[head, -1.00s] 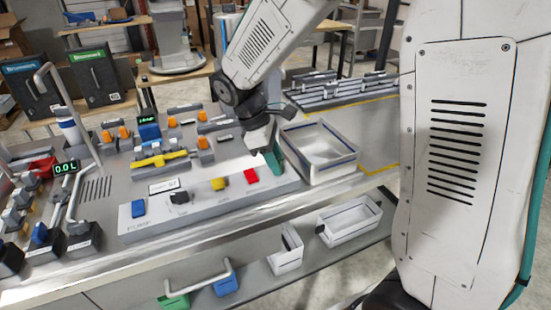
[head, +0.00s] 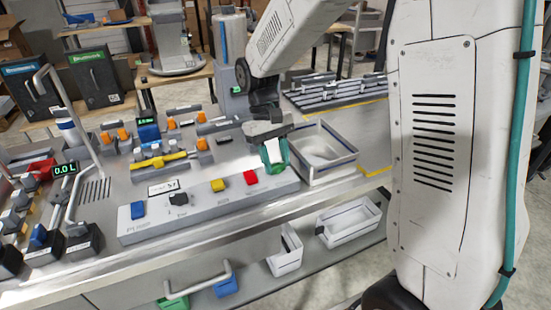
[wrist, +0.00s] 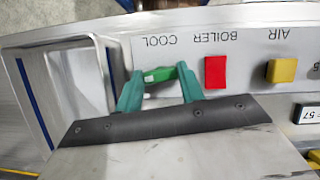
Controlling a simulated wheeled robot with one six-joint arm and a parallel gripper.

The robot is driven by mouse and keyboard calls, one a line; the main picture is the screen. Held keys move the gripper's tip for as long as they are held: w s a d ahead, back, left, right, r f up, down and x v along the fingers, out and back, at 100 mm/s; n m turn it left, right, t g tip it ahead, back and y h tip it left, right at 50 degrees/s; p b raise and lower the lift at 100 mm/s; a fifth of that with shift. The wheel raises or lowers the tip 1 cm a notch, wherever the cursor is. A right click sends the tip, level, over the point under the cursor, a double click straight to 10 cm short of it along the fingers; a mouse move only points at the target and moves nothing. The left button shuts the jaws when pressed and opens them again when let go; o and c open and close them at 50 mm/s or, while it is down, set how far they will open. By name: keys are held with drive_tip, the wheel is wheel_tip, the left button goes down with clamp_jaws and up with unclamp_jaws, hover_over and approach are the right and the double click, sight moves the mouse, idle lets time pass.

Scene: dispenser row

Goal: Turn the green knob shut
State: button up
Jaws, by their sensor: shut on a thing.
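The green knob (wrist: 159,75) shows in the wrist view between the two teal fingertips of my gripper (wrist: 160,72). It sits by the printed word COOL on the pale control panel (wrist: 225,95), and its bar runs nearly straight across from one fingertip to the other. My gripper is shut on it. In the head view my gripper (head: 273,152) is at the right end of the panel (head: 210,201), pointing down. There the fingers and wrist hide most of the knob.
A red knob (wrist: 215,72) and a yellow knob (wrist: 281,70) stand along the same panel; a black knob (head: 179,199) and a blue knob (head: 138,210) are farther left. An open metal bin (head: 323,155) stands close to the gripper's right. Fittings crowd the bench behind.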

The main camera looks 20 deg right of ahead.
drive_tip(key=shift+m+y, duration=0.3)
drive_tip(key=shift+m, duration=0.4)
drive_tip(key=o, duration=1)
drive_tip(key=v, duration=0.8)
drive_tip(key=shift+d, duration=0.1)
